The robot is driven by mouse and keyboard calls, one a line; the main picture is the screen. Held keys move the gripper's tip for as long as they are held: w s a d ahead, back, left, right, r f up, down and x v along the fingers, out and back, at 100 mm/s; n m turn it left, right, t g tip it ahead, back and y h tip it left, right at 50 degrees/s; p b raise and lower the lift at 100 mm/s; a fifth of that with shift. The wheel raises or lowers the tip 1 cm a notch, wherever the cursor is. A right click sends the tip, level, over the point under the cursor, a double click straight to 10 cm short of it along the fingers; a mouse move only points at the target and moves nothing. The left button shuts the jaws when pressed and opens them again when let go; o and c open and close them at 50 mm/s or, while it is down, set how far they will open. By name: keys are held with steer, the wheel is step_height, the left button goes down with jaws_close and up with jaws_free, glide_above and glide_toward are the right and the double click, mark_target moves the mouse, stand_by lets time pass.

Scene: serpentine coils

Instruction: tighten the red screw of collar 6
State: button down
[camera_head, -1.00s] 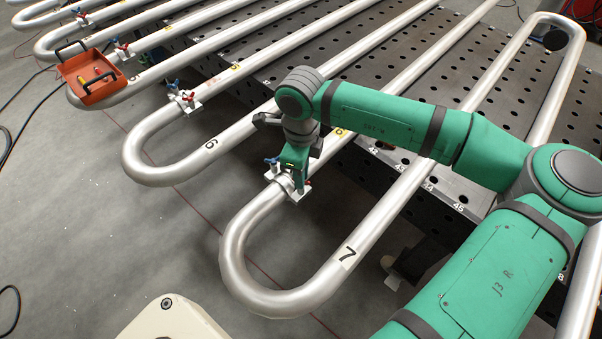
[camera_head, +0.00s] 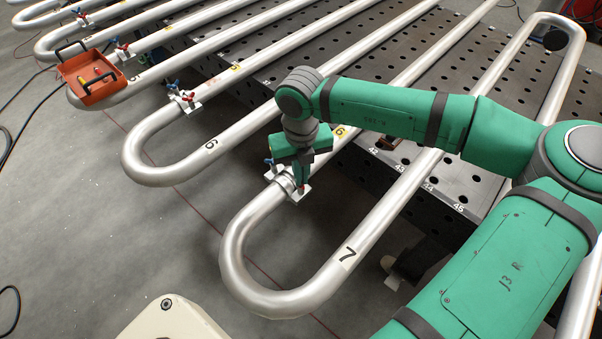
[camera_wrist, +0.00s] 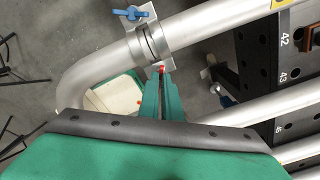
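Collar 6 (camera_head: 286,182) is a metal clamp on the pipe above the bend marked 7, near the yellow 6 label (camera_head: 340,132). It also shows in the wrist view (camera_wrist: 150,42). Its blue wing screw (camera_wrist: 132,13) stands on the far side of the pipe in that view. Its red screw (camera_wrist: 161,69) shows as a small red spot at my fingertips. My gripper (camera_head: 302,184) points down at the collar's right side. In the wrist view the two green fingers (camera_wrist: 161,77) are close together with the red screw between their tips, mostly hidden by them.
Neighbouring pipes carry similar collars with red and blue screws, such as the one (camera_head: 182,96) to the left. An orange tray (camera_head: 90,80) sits on the pipes at upper left. The perforated table (camera_head: 450,180) lies to the right. Open floor is at lower left.

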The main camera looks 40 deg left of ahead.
steer(key=m, duration=0.5)
steer(key=shift+r+m, duration=0.1)
steer(key=shift+m, duration=2.5)
steer(key=c, duration=2)
jaws_free()
step_height(320, 180, up, 11)
steer(key=shift+f, duration=0.1)
